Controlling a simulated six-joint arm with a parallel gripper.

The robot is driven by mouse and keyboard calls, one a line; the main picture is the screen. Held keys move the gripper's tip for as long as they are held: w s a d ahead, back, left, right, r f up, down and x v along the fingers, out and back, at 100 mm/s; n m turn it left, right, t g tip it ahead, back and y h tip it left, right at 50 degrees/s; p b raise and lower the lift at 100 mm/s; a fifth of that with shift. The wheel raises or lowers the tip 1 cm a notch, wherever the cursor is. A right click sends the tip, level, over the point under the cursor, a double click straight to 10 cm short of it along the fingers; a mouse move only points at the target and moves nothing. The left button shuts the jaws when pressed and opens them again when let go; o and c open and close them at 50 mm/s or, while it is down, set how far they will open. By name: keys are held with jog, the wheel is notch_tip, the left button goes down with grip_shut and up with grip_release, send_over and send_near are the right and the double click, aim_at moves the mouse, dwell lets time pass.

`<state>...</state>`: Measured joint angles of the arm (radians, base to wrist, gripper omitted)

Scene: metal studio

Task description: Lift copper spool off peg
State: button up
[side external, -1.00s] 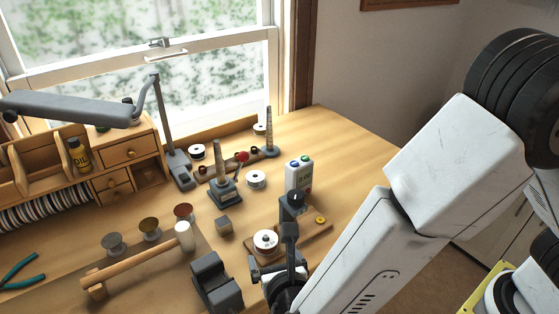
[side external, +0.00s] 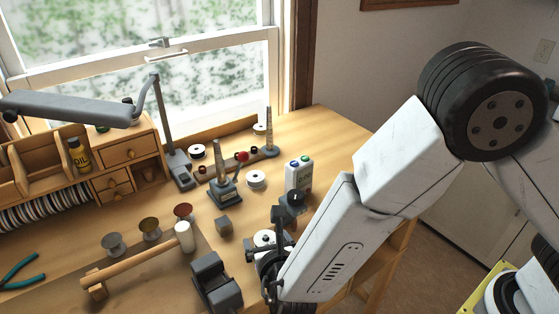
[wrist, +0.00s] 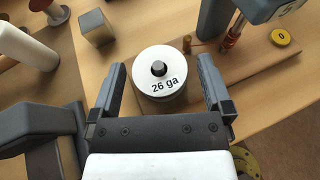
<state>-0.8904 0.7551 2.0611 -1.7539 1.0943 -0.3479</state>
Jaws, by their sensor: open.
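A spool with a white top flange marked "26 ga" (wrist: 158,84) sits on a dark peg (wrist: 159,68) that pokes through its centre. Its wound side is mostly hidden below the flange, so I cannot tell the wire colour. In the side external view the same spool (side external: 263,237) is partly covered by my gripper (side external: 272,243). In the wrist view my gripper (wrist: 161,72) is open, with one finger on each side of the spool and a gap visible at both sides.
The peg stands on a wooden board (wrist: 254,66). A grey block (side external: 216,281) stands left of the gripper. A small cube (side external: 224,226) and reddish, brass and grey spools (side external: 184,211) are farther left.

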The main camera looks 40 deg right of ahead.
aim_at(267, 243)
dwell(0.4)
jog(key=c, duration=1.2)
jog(key=shift+r, duration=0.1)
jog(key=shift+r, duration=4.95)
